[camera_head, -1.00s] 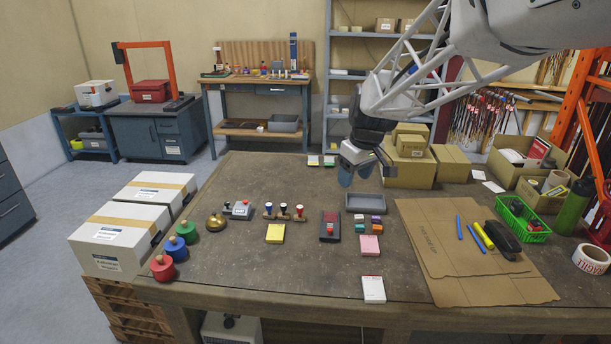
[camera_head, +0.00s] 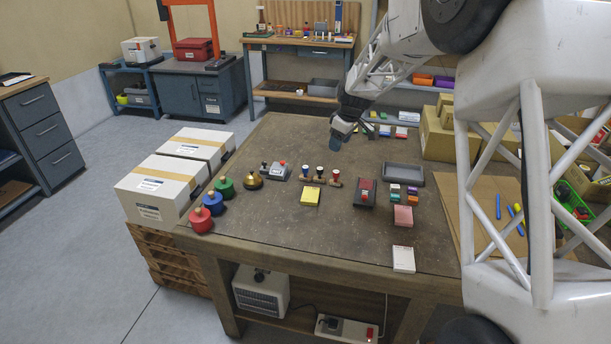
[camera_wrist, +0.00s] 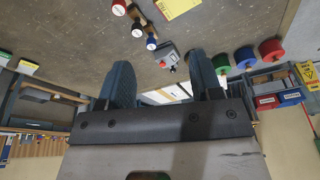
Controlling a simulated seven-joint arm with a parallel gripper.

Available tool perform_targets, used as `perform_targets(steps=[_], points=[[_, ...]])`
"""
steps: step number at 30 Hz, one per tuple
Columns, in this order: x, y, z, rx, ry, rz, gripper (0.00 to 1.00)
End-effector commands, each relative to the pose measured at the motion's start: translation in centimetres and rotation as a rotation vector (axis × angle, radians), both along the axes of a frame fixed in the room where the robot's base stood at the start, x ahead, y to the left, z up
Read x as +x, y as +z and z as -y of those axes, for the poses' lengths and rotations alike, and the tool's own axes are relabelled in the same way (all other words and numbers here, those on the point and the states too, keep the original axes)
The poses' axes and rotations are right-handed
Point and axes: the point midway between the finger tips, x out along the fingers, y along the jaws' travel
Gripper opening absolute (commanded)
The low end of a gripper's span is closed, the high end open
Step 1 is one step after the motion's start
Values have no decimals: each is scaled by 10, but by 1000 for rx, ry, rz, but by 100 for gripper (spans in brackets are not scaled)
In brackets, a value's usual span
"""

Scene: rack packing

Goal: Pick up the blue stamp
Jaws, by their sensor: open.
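The row stands in a small wooden rack (camera_head: 320,181) mid-table in the head view, too small there to read every colour. My gripper (camera_head: 338,136) is above the table, behind the rack and apart from it. Its blue fingers also show in the wrist view (camera_wrist: 164,82), spread apart with nothing between them. A larger blue round piece with a knob (camera_head: 214,203) stands at the table's left edge, between a red and a green one.
A grey device (camera_head: 277,172) and a brass bell (camera_head: 252,179) stand left of the rack. A yellow pad (camera_head: 310,196) lies in front of it. A red-and-black pad (camera_head: 365,192) and grey tray (camera_head: 403,176) are to the right. The table's front middle is clear.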

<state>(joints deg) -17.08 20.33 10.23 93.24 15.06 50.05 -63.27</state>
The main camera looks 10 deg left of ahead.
Motion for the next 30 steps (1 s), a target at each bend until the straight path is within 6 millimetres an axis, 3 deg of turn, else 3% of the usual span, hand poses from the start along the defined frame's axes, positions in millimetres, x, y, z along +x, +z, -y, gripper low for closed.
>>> perform_targets(steps=[9, 18, 24, 30], points=[[46, -63, -57, 13, 152, 6, 59], [77, -119, -105, 28, 278, 18, 59], [86, -138, -120, 32, 318, 23, 59], [87, -141, -123, 33, 325, 24, 59]])
